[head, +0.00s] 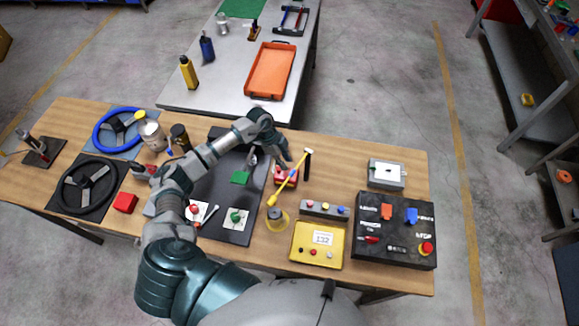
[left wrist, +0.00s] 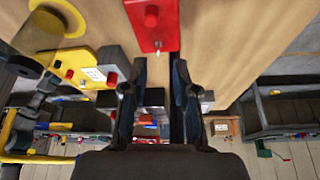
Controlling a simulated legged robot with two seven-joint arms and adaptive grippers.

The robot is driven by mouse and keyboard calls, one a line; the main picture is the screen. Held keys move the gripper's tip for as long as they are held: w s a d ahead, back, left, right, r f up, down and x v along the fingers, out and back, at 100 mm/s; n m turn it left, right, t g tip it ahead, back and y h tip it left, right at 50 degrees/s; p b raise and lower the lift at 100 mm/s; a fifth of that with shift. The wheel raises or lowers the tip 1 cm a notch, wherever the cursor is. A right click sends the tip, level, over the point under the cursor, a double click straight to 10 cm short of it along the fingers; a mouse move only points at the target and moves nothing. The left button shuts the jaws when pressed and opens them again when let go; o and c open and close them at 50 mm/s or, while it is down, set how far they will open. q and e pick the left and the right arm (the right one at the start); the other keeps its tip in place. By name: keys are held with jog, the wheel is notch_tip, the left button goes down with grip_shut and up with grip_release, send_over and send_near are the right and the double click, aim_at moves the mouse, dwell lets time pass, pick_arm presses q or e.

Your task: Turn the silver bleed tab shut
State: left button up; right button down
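The red block (head: 286,176) lies on the wooden workbench under my left gripper, partly hidden by it in the head view. In the left wrist view the red block (left wrist: 151,26) is at the top, with a round red knob on it. A small silver tab (left wrist: 157,44) shows at its near edge, in line with the gap between my fingers. My left gripper (head: 284,160) points down at the block. In the left wrist view its two dark fingers (left wrist: 159,70) are apart with nothing between them. My right gripper is not in view.
A yellow rod (head: 286,187) and a yellow-rimmed jar (head: 278,220) stand close to the block. A yellow box (head: 304,256) and a black control panel (head: 390,253) are at the right. A dark mat (head: 216,190) lies left.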

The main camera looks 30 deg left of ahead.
aim_at(290, 169)
pick_arm(q)
jog(key=x, duration=0.5)
jog(key=shift+d, duration=0.15)
jog(key=shift+c, duration=0.2)
jog(key=shift+s, duration=0.1)
grip_shut()
